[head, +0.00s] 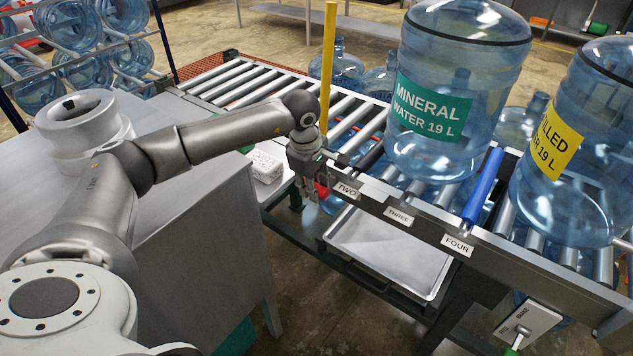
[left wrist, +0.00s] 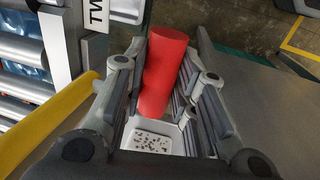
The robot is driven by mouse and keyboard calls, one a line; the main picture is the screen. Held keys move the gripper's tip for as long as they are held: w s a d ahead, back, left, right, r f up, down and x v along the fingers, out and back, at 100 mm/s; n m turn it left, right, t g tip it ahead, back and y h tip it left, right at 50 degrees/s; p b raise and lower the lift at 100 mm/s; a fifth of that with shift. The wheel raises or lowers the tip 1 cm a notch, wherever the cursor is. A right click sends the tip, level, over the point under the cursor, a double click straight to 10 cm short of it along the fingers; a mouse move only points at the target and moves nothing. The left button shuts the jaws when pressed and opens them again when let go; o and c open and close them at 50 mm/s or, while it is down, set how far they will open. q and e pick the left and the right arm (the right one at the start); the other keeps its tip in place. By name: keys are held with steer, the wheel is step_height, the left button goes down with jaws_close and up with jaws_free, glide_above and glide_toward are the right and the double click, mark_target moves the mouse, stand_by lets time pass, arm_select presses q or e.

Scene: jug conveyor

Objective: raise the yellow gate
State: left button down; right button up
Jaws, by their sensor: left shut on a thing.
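The yellow gate (head: 328,62) is a tall bar standing upright at the near side of the conveyor, just behind my left gripper. In the left wrist view the yellow bar (left wrist: 40,122) runs along the lower left. My left gripper (head: 312,190) is low at the conveyor's front rail, beside the label TWO (head: 346,190). Its fingers are shut on a red cylinder (left wrist: 164,72), which shows as a small red patch (head: 322,189) in the head view. How the red cylinder joins the gate is hidden. My right gripper is not in view.
A mineral water jug (head: 458,85) and a jug with a yellow label (head: 580,150) stand on the rollers. A blue bar (head: 483,187) slopes up at label FOUR. A metal tray (head: 390,250) lies below the rail. A grey bench (head: 190,200) is at left.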

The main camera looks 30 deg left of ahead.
arm_select(q)
steer(key=shift+s+f+g, duration=0.3)
steer(key=shift+s+f, duration=0.45)
steer(key=shift+f, duration=0.2)
steer(key=c, duration=1.2)
jaws_free()
steer(key=shift+a, duration=0.15)
steer(key=shift+o, duration=0.2)
steer(key=shift+w+r, duration=0.15)
steer(key=shift+r, duration=0.15)
steer(key=shift+r, duration=0.25)
step_height(320, 180, up, 11)
steer(key=s, duration=0.1)
steer(key=shift+s+r, duration=0.15)
steer(key=shift+s, duration=0.1)
